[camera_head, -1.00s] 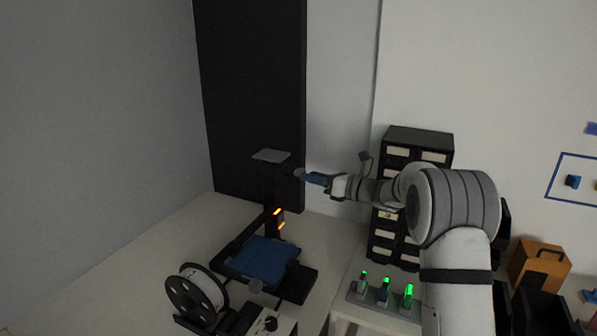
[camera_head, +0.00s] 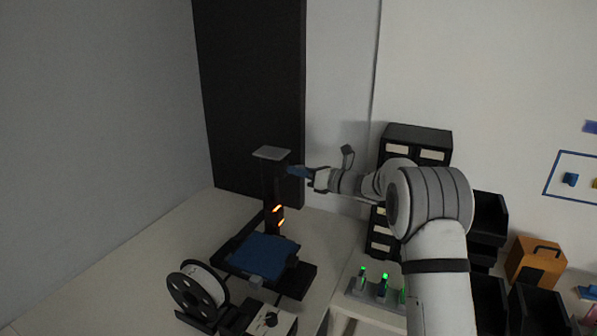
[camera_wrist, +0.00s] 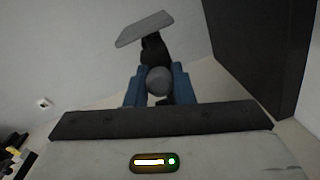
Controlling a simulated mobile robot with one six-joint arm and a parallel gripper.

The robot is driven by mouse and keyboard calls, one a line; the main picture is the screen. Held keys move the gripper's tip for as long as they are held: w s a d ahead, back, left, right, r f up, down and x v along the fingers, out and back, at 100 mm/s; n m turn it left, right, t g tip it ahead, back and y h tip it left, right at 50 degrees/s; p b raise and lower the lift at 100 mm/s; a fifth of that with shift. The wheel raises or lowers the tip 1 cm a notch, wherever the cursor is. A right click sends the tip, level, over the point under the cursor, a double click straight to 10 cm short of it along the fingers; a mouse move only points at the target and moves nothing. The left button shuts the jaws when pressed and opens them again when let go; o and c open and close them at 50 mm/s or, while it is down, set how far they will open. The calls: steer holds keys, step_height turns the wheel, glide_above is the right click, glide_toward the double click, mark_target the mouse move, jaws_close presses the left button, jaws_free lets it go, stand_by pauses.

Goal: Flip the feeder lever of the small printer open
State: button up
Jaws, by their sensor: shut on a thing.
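The small printer has a blue bed (camera_head: 262,258) on a black frame, with a dark upright column (camera_head: 270,195) and a grey plate (camera_head: 271,153) on top. My gripper (camera_head: 292,171) is at the column's right side, a little below the plate. In the wrist view its blue fingers (camera_wrist: 157,82) flank a round grey knob, which I take to be the end of the feeder lever (camera_wrist: 159,79). The gripper is shut on it. Dark printer parts and the grey plate show beyond. The lever's shaft is hidden, so I cannot tell its angle.
A filament spool (camera_head: 199,286) and a box with a black knob (camera_head: 271,321) stand at the table's front. A panel with green-lit switches (camera_head: 382,286) is to the right. A drawer cabinet (camera_head: 417,140) stands behind my arm. The table's left side is clear.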

jaws_close()
steer(key=shift+r+h+p, duration=0.4)
steer(key=shift+r+p, duration=0.05)
steer(key=shift+p, duration=0.4)
steer(key=shift+w+f+h+p, duration=0.1)
steer(key=shift+h+p, duration=0.4)
steer(key=shift+p, duration=0.2)
steer(key=o, duration=0.6)
jaws_free()
steer(key=shift+f, duration=0.1)
steer(key=shift+o, duration=0.2)
steer(key=shift+g, duration=0.4)
